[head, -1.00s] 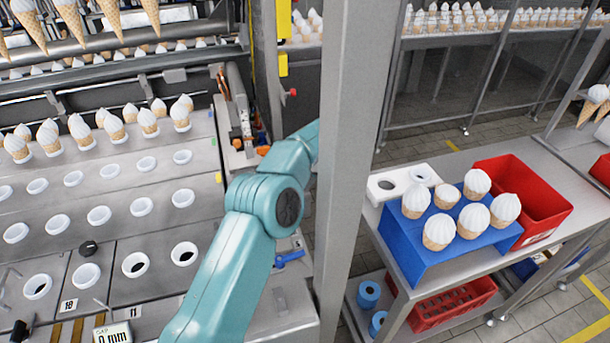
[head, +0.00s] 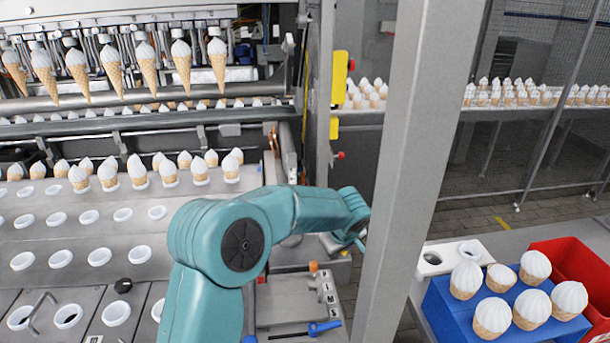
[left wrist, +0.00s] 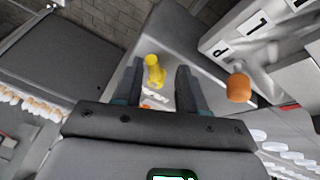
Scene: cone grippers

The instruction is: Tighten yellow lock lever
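The yellow lock lever (left wrist: 154,72) shows in the left wrist view as a small knobbed yellow piece beside a grey metal housing. It appears between the two dark fingers of my left gripper (left wrist: 160,68), which are apart, with a gap on both sides of the lever. I cannot tell how far beyond the fingertips it lies. In the head view my teal left arm reaches right to the grey post, and its gripper is mostly hidden there. I cannot make out the lever in the head view. My right gripper is in neither view.
The upright grey post (head: 405,150) stands right beside my arm's end. An orange knob (left wrist: 239,88) sits close to the right finger. A blue-handled lever (head: 322,328) lies on the machine bed below. A blue stand (head: 450,318) with cones is at the right.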

